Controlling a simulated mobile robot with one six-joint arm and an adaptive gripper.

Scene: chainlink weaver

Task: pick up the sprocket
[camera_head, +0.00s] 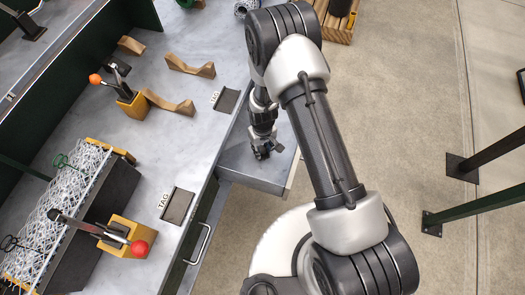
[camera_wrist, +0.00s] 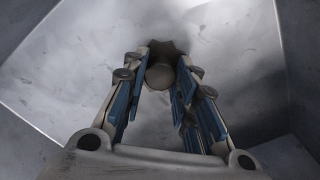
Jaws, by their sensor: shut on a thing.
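The sprocket (camera_wrist: 160,74) is in the wrist view, between my fingertips. Its rounded, brownish-grey hub faces the camera, and a dark toothed outline shows just behind it. My gripper (camera_wrist: 158,78) is shut on it, with a blue-padded finger on each side. In the head view my gripper (camera_head: 262,153) points down into an open grey metal drawer (camera_head: 235,166) at the bench's right side. The sprocket cannot be made out there. Whether it touches the drawer floor is hard to tell.
Grey drawer walls stand close around my gripper. The bench (camera_head: 145,165) holds wooden cradles (camera_head: 190,66), a red-knobbed lever (camera_head: 138,248), an orange-knobbed lever (camera_head: 95,79) and a wire mesh machine (camera_head: 60,205). A drawer handle (camera_head: 200,244) juts out nearby.

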